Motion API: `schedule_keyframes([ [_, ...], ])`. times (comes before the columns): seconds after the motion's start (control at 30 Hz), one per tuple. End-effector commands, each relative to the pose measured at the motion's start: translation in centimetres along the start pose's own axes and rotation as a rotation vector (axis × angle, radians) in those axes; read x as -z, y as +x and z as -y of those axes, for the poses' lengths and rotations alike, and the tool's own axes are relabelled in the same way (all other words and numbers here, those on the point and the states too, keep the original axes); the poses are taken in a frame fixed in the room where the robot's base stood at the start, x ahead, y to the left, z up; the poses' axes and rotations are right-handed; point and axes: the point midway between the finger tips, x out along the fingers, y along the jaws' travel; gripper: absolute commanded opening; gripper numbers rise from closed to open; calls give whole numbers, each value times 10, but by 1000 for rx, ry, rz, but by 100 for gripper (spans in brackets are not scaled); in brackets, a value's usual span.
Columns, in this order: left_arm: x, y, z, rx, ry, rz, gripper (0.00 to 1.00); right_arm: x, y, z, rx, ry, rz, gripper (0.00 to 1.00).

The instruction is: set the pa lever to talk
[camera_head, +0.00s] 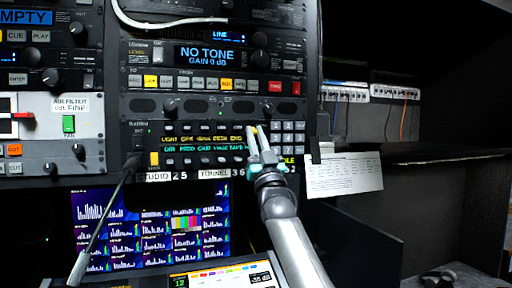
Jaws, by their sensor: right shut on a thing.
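My right gripper (256,131) reaches up from the lower right to the intercom panel (141,143) in the middle of the rack. Its two fingers are closed around a small lever at the right end of the upper lever row, just left of the grey keypad. I take this for the pa lever; the fingers hide most of it. Its label and whether it is tilted up or down cannot be read. Other small levers stand in two rows to the left, with yellow and green labels between the rows. My left gripper is not in view.
A grey keypad (288,139) sits right of my fingers. A paper note (343,174) hangs at the rack's right edge. A gooseneck microphone (103,221) rises at the left. Below are a screen (150,225) and a lit console (222,277). A dark shelf (440,156) is at the right.

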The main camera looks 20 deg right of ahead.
Motion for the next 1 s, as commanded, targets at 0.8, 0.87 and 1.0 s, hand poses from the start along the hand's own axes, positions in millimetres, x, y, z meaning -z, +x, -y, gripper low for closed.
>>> schedule_keyframes([
  [0.8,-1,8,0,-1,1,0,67,0,0,0,1,-1,-39,49],
  [0.87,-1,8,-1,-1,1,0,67,0,0,0,1,-1,-39,49],
  [1.0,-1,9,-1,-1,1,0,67,-1,-1,0,1,-1,-38,49],
])
